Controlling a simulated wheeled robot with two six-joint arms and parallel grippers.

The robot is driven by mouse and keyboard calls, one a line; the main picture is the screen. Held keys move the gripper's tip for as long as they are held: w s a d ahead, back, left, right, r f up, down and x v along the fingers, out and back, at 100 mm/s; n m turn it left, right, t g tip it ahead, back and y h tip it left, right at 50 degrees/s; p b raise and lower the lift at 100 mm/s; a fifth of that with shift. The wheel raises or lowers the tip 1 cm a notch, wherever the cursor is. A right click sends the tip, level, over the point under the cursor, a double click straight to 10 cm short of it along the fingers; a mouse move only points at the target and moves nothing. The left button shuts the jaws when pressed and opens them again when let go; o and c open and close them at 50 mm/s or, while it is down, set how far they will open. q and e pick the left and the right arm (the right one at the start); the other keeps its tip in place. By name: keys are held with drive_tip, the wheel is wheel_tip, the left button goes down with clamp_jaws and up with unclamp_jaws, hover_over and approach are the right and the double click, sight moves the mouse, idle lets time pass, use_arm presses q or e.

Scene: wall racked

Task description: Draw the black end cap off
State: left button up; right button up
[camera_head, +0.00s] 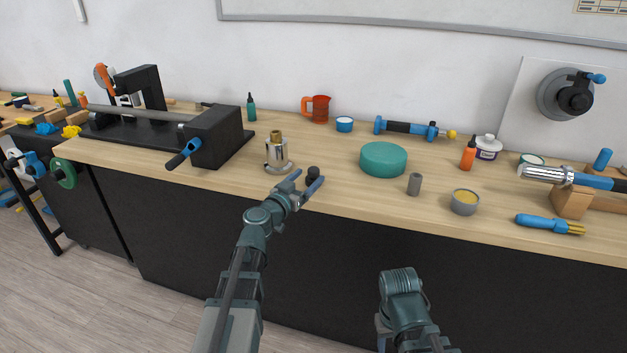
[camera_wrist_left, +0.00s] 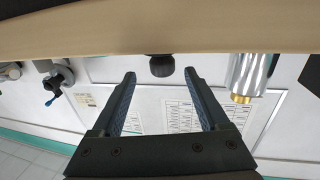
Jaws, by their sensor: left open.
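The black end cap (camera_head: 313,172) is a small dark knob near the bench's front edge, right of a chrome fitting. It also shows in the left wrist view as a ribbed black cap (camera_wrist_left: 160,66), close to the bench top. My left gripper (camera_head: 307,181) is open at the front edge. In the left wrist view its two fingers (camera_wrist_left: 160,76) point at the cap, one on each side, with clear gaps; nothing is held. What the cap sits on is hard to tell. My right arm is at the bottom of the head view, its gripper out of sight.
The chrome fitting with a brass top (camera_head: 277,155) stands close left of the cap. A green round pad (camera_head: 383,158), a grey cylinder (camera_head: 414,184) and a grey tin (camera_head: 464,202) are to the right. A black vise-like block (camera_head: 216,135) stands left.

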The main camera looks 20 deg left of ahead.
sight(310, 174)
use_arm(q)
drive_tip(key=x, duration=0.5)
drive_tip(key=shift+w+a+f, duration=0.15)
drive_tip(key=shift+a+f, duration=0.05)
clamp_jaws()
